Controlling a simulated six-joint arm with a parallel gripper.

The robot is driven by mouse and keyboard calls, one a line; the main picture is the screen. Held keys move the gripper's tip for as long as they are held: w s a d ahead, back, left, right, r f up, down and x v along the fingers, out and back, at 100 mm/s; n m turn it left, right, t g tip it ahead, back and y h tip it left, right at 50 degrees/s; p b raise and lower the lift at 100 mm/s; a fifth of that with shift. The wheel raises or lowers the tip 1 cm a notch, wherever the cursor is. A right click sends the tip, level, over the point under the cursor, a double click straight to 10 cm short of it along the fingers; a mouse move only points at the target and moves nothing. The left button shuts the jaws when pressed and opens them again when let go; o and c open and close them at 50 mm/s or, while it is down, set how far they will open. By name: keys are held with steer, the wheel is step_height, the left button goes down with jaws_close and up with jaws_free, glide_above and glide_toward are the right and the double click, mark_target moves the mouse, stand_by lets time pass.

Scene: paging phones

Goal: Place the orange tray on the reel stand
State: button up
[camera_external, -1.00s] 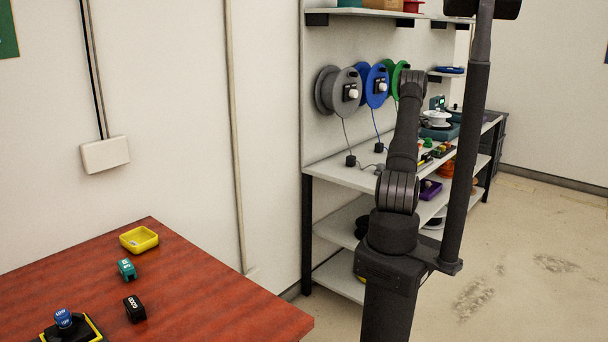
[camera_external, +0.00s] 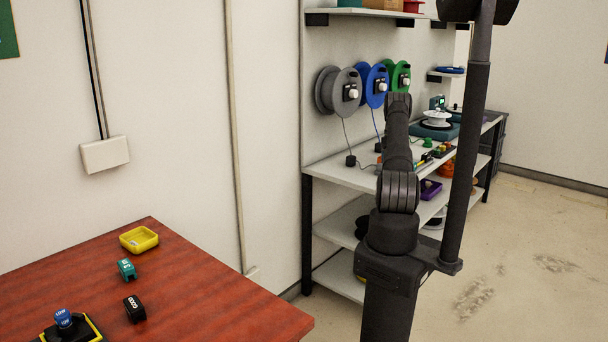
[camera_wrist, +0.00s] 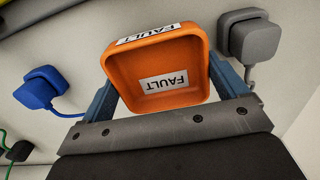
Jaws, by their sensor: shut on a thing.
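The orange tray (camera_wrist: 160,100) bears white FAULT labels on its inside and rim. It is held between the blue fingers of my gripper (camera_wrist: 165,82) in the wrist view, tilted so its inside faces the camera. A white reel (camera_external: 436,118) sits on a dark teal base (camera_external: 450,132) at the far end of the workbench; I cannot tell for sure whether this is the reel stand.
Grey (camera_external: 346,92), blue (camera_external: 376,86) and green (camera_external: 400,76) reels hang on the wall. A grey plug (camera_wrist: 252,40) is close to the tray's right side, a blue plug (camera_wrist: 40,88) to its left. A yellow tray (camera_external: 139,239) lies on the red table (camera_external: 200,290).

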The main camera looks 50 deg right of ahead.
steer(key=shift+f, duration=1.05)
steer(key=shift+f, duration=0.2)
steer(key=o, duration=0.7)
steer(key=shift+r, duration=0.15)
step_height(320, 180, up, 12)
steer(key=shift+r, duration=0.1)
